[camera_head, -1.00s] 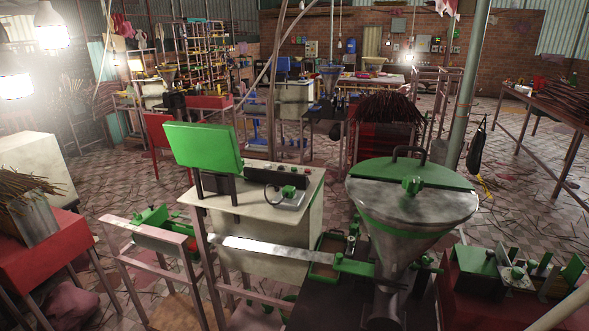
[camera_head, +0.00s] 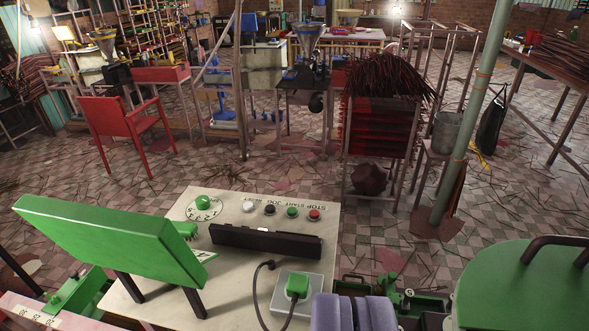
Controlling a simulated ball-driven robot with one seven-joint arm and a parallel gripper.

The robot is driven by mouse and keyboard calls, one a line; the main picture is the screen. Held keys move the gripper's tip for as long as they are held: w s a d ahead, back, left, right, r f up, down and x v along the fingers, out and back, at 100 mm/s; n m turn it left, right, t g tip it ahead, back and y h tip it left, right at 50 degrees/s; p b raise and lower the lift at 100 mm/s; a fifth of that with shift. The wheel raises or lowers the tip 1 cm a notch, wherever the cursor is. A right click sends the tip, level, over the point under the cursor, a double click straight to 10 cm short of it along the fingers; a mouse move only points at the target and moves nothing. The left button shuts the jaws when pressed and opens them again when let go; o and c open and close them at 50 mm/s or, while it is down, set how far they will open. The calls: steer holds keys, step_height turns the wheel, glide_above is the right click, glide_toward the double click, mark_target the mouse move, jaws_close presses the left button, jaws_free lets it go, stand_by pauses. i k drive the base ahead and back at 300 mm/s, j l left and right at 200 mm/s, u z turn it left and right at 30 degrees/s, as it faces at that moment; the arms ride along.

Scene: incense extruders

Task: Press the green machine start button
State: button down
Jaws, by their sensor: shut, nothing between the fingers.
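The green start button (camera_head: 292,211) is a small round button on the cream top of the machine (camera_head: 160,290). It sits in a row between a red button (camera_head: 314,214) and a black button (camera_head: 270,209), with printed labels beside the row. My gripper (camera_head: 352,312) shows as grey-purple rounded parts at the bottom edge, cut off by the frame. It is shut and empty, lower in the picture than the button and apart from it in the view. Its fingertips are not clearly visible.
A tilted green panel (camera_head: 110,240) stands at the left of the machine top. A black bar (camera_head: 265,242) and a green plug with a cable (camera_head: 297,285) lie between my gripper and the buttons in the picture. A green-lidded hopper (camera_head: 525,285) stands at right.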

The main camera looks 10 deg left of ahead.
mark_target(292, 211)
steer(key=i+j+z, duration=0.15)
steer(key=i+j, duration=0.65)
steer(key=i, duration=0.4)
